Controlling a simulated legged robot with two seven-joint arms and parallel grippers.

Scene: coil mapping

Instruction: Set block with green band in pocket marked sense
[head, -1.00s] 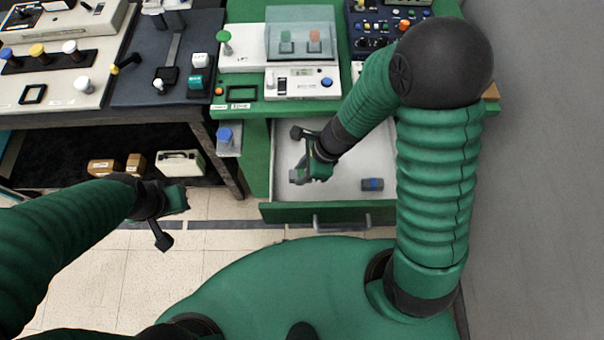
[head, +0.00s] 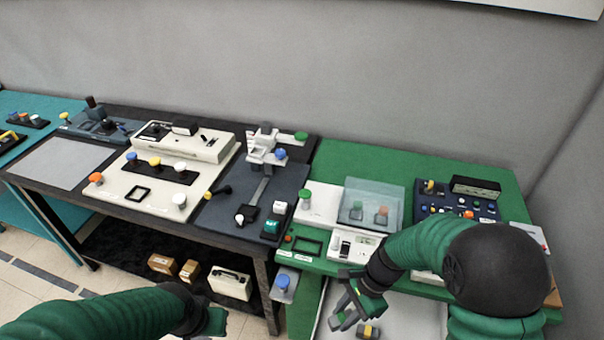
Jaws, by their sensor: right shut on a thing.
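My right gripper (head: 342,312) is low over the open drawer (head: 405,322) at the front of the green bench. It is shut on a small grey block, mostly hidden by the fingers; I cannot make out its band. Another grey block with a yellow band (head: 368,331) lies in the drawer beside the gripper. A black-rimmed square pocket (head: 307,246) is on the green bench's front left, with small labels too small to read. Another square pocket (head: 137,193) is on the cream board. I cannot tell which is marked sense. My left gripper (head: 214,322) shows only partly at the bottom.
The green bench (head: 455,160) holds a clear-covered unit (head: 372,205), a white meter box (head: 355,245) and a dark control panel (head: 455,200). A blue-knobbed piece (head: 284,284) sits on a side shelf. To the left is a dark board (head: 250,195) with a lever.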

